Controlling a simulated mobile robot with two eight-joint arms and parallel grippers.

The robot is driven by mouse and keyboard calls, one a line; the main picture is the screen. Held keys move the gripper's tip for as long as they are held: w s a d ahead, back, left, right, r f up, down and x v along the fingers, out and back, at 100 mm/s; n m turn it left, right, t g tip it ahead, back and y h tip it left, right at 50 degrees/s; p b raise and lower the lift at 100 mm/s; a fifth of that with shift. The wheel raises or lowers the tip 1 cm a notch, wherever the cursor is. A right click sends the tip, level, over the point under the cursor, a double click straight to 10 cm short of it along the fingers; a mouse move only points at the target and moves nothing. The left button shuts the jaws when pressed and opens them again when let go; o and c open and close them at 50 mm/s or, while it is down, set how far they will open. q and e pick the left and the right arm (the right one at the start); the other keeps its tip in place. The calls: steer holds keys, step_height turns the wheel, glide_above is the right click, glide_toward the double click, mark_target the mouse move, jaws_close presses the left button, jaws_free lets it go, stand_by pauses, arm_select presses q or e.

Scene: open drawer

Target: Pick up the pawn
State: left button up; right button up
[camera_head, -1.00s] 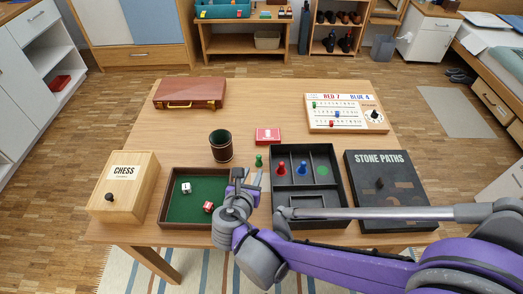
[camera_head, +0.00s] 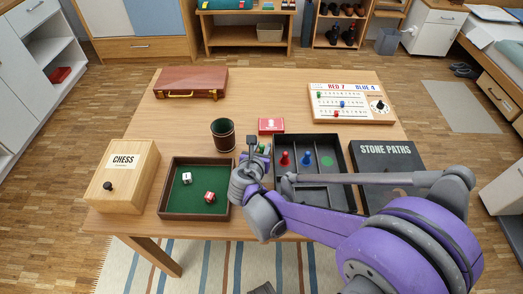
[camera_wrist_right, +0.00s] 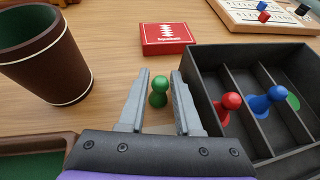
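The green pawn (camera_wrist_right: 158,93) stands upright on the table (camera_wrist_right: 110,60). In the right wrist view it is between the two fingertips of my right gripper (camera_wrist_right: 160,92), with a gap on both sides. My right gripper is open and does not visibly touch it. In the head view my right gripper (camera_head: 258,148) is low over the table, left of the black compartment tray, and mostly covers the pawn. A red pawn (camera_wrist_right: 230,102) and a blue pawn (camera_wrist_right: 268,98) stand in that tray.
The black tray (camera_head: 310,139) is close on the right. A dice tray (camera_head: 163,198) is on the left, a dice cup (camera_head: 223,135) behind left, and a red card box (camera_head: 271,125) behind. A chess box (camera_head: 124,175) and Stone Paths box (camera_head: 388,150) stand further out.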

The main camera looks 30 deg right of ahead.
jaws_close()
